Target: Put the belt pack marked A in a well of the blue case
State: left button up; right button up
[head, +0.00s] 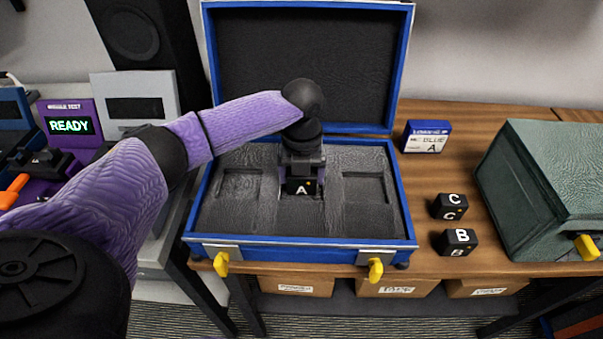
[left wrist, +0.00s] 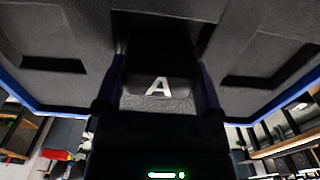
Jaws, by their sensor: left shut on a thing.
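The open blue case (head: 300,253) stands on the wooden table with its lid raised. Its dark foam has a well on the left (head: 240,185) and a well on the right (head: 364,188), both empty. My left gripper (head: 303,187) points down over the middle of the foam, between these two wells. It is shut on the black belt pack marked A (head: 299,187). The letter A also shows between the fingers in the left wrist view (left wrist: 158,87). I cannot tell whether the pack touches the foam, as the gripper hides what lies under it. My right gripper is not in view.
Black packs marked C (head: 450,206) and B (head: 456,242) sit on the table right of the case. A card reading BLUE A (head: 427,137) stands behind them. A closed green case (head: 545,190) is at far right. A purple tester reading READY (head: 70,125) is at left.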

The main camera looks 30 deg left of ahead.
pick_arm(q)
jog(key=shift+f, duration=0.15)
jog(key=o, duration=1.1)
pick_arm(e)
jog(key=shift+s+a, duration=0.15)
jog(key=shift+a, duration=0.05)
pick_arm(q)
notch_tip(320, 180, up, 12)
jog(key=p, duration=0.4)
jog(key=shift+r, duration=0.2)
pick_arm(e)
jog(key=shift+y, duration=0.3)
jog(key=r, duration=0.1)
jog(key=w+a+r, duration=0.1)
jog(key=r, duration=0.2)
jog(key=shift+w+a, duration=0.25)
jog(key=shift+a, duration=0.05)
